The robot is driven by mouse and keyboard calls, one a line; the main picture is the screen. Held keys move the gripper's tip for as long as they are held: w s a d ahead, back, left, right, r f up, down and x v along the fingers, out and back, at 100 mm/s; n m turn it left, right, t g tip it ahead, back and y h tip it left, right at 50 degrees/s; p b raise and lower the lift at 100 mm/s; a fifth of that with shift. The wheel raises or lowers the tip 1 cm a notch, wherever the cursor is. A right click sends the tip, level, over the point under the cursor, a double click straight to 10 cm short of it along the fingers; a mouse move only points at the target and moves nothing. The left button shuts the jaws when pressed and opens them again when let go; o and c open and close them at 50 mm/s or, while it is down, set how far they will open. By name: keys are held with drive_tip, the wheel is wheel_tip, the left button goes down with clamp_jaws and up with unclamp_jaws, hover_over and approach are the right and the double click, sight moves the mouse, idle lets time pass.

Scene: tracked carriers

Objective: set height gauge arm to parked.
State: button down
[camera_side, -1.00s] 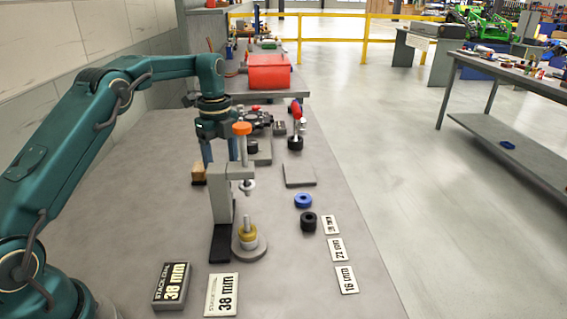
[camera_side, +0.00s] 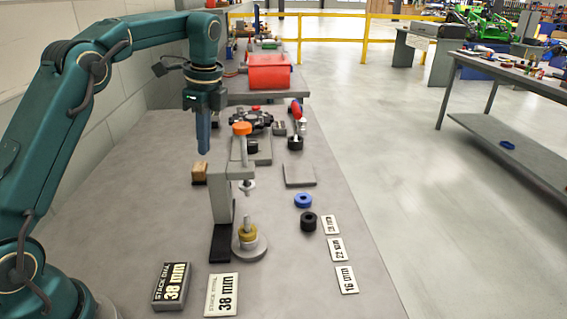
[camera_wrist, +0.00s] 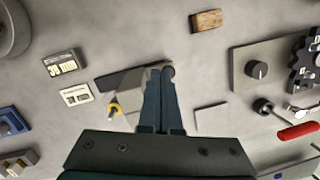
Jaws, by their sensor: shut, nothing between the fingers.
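The height gauge (camera_side: 221,196) is a grey column on a black foot, with a short grey arm reaching right. An orange knob (camera_side: 241,128) tops the spindle through that arm. Below the arm stands a round grey base with a post (camera_side: 249,245) and a yellow ring (camera_side: 246,231); the spindle's foot is apart from the post. My gripper (camera_side: 204,153) is shut and empty, its tips above and behind the gauge column in the side view. In the wrist view the closed fingers (camera_wrist: 161,70) hide part of the gauge; the yellow ring (camera_wrist: 113,107) shows to their left.
A black box (camera_side: 171,286) and a white card (camera_side: 221,295), both marked 38 mm, lie in front. A wooden block (camera_side: 199,174) is left of the gauge. Blue (camera_side: 303,200) and black (camera_side: 308,221) rings lie to the right, near several number cards. A red-handled clamp (camera_side: 297,115) stands behind.

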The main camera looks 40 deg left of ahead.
drive_tip(key=s+d+r+n+t, duration=0.2)
drive_tip(key=s+d+r+n, duration=0.1)
drive_tip(key=s+d+n, duration=0.25)
drive_tip(key=s+d+r+n+t, duration=0.2)
drive_tip(key=s+d+r+n, duration=0.15)
drive_tip(key=s, duration=0.35)
drive_tip(key=s+d+f+n+t+h, duration=0.2)
drive_tip(key=s+d+f+n, duration=0.2)
drive_tip(key=s+d+f, duration=0.15)
drive_tip(key=w+a+r+m+g+y, duration=0.15)
drive_tip(key=w+m, duration=0.25)
drive_tip(key=m, duration=0.9)
drive_tip(key=w+a+r+m+g+y, duration=0.1)
drive_tip(key=w+m+y, duration=0.15)
drive_tip(key=m, duration=1.15)
drive_tip(key=w+a+f, duration=0.4)
drive_tip(key=w+f, duration=0.2)
drive_tip(key=f, duration=0.3)
drive_tip(key=shift+w+f+h, duration=0.25)
drive_tip(key=shift+f+h, duration=0.1)
drive_tip(key=shift+h, duration=0.05)
